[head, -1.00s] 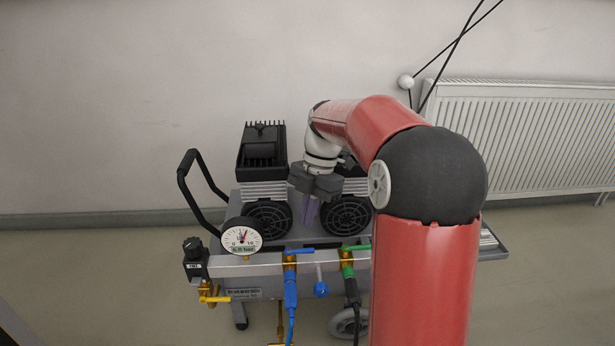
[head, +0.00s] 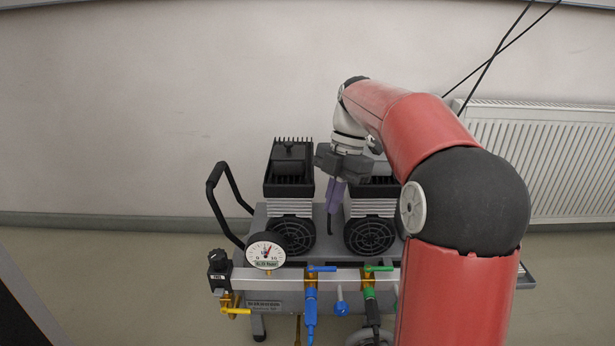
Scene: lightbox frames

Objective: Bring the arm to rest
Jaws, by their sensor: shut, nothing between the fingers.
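My gripper (head: 334,196), with purple-grey fingers pointing down, is in the head view above the compressor cart (head: 262,222). It hangs in front of the gap between the two black-topped motor units. Its fingers are shut and hold nothing. My red arm reaches in from the lower right, bends at the black elbow and comes down to the grey gripper body.
The left motor unit (head: 290,175) and right motor unit (head: 371,212) stand close to my gripper. A pressure gauge (head: 265,252), a blue valve (head: 311,290) and a green valve (head: 370,290) line the front. A black handle (head: 212,190) rises at left. A radiator (head: 560,150) is on the wall.

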